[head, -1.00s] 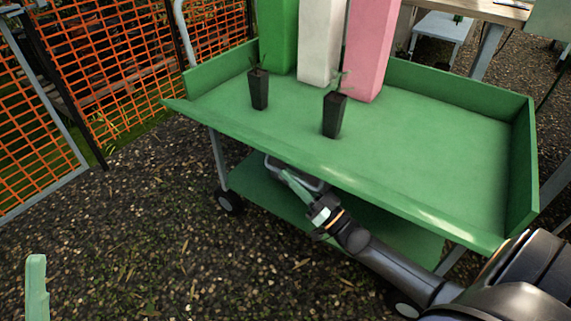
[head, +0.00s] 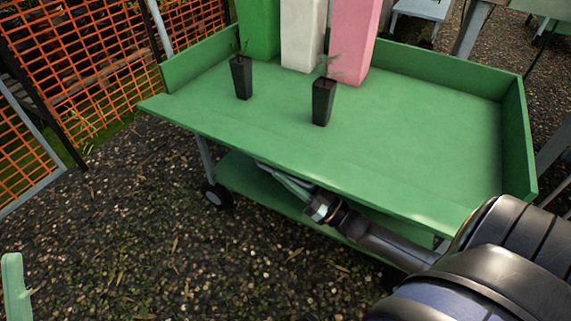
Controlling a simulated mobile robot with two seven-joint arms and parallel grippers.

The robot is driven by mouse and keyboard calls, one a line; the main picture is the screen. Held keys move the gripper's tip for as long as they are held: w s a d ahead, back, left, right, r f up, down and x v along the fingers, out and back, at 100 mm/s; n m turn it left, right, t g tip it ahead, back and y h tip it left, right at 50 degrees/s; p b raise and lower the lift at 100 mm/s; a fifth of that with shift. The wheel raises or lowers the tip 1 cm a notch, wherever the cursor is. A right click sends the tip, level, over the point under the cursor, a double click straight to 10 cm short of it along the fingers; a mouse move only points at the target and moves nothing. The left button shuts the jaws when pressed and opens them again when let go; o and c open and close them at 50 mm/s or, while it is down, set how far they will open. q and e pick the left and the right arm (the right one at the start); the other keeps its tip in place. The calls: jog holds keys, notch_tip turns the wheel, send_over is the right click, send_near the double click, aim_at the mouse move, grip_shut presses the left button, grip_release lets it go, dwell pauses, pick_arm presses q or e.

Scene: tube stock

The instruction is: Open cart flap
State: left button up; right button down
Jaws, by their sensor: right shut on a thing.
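The green cart (head: 420,118) stands in the middle of the head view. Its front flap (head: 245,143) lies folded down and outward, roughly level with the cart top, with its free edge towards me. My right gripper (head: 283,180) reaches under this edge from the right. It is shut, apparently on the flap from below; its fingertips and the grasped part are hidden. Only a pale green finger of my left gripper (head: 15,290) shows at the lower left, away from the cart, so its opening cannot be told.
Two black pots with small plants (head: 242,78) (head: 322,100) stand on the cart top. Green, white (head: 303,35) and pink (head: 358,40) blocks stand behind them. A lower shelf (head: 250,190) and wheel (head: 217,195) are below. Orange fencing (head: 80,60) is at left; gravel in front is clear.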

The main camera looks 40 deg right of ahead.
jog(key=c, duration=0.9)
grip_release()
jog(key=p+v, duration=0.1)
jog(key=v, duration=1.1)
jog(key=shift+s+f, duration=0.1)
jog(key=shift+s, duration=0.15)
